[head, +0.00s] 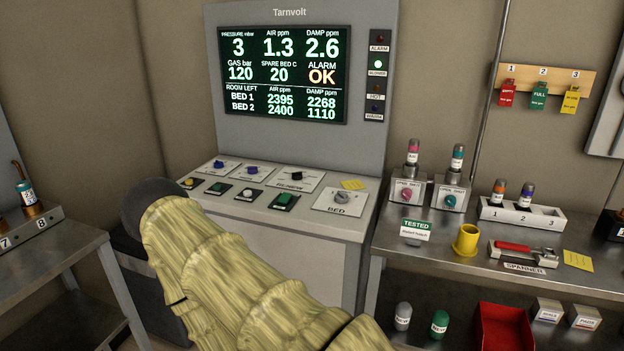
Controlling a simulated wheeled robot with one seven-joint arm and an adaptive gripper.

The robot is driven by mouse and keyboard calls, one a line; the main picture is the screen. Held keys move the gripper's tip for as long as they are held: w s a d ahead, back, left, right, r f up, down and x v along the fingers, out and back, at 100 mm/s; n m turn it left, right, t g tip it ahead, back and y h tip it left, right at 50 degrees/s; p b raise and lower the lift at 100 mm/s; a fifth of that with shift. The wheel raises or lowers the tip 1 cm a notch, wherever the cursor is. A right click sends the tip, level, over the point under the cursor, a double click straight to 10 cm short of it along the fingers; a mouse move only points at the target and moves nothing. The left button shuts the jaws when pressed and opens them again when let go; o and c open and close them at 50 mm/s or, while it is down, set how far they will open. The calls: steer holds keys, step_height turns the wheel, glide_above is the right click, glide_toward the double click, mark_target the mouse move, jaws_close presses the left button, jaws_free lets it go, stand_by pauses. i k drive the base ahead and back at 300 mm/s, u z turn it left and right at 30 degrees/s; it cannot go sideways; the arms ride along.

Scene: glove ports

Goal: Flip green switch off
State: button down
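The grey Tarnvolt console has a sloped control panel (315,208) below its screen. A raised green switch (285,199) sits on a dark plate in the panel's front row. A second, flatter green control (218,188) is further left in that row. I cannot read the labels or tell either control's position. My arm, in a pale yellow ribbed sleeve, crosses the lower middle, in front of the console. Its dark rounded part is left of the panel, apart from the green controls in the picture. No gripper fingers show.
The panel also has a white button (249,194), a yellow button (188,183) and several knobs, including the BED knob (341,197). The screen (284,73) reads ALARM OK. A steel bench at right holds a yellow cup (466,240) and a red-handled spanner (515,248).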

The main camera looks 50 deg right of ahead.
mark_target(283, 199)
steer(key=z, duration=0.6)
steer(key=i, duration=0.65)
steer(key=z, duration=0.6)
